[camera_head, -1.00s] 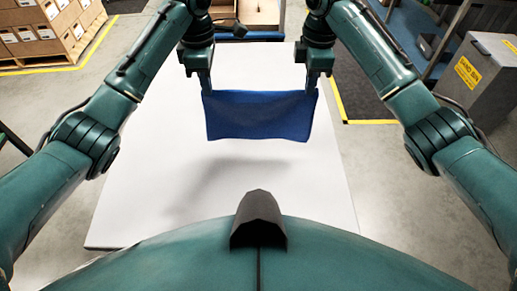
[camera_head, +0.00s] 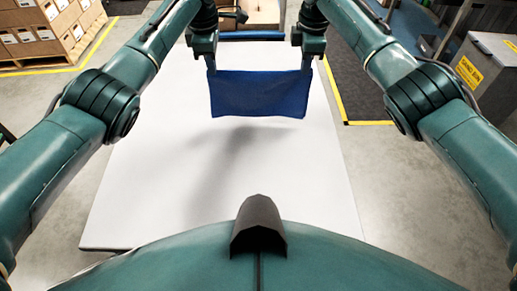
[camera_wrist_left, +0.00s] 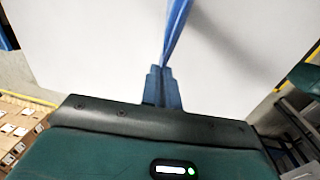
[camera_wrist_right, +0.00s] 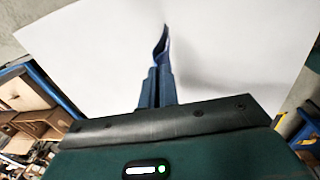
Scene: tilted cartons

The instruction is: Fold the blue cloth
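The blue cloth (camera_head: 258,95) hangs between my two grippers above the white table (camera_head: 300,190), and its shadow falls on the table below. My left gripper (camera_head: 211,69) is shut on the cloth's upper left corner. In the left wrist view the cloth (camera_wrist_left: 175,30) runs edge-on from its closed fingers (camera_wrist_left: 162,80). My right gripper (camera_head: 306,68) is shut on the upper right corner. In the right wrist view the cloth (camera_wrist_right: 161,48) comes out of its closed fingers (camera_wrist_right: 155,82). The lower edge of the cloth hangs free, apart from the table.
Cartons on a pallet (camera_head: 40,35) stand at the far left. A grey bin (camera_head: 490,70) with a yellow label stands at the right. A blue edge (camera_head: 252,35) and an open carton (camera_head: 258,12) lie beyond the table. The near table top is bare.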

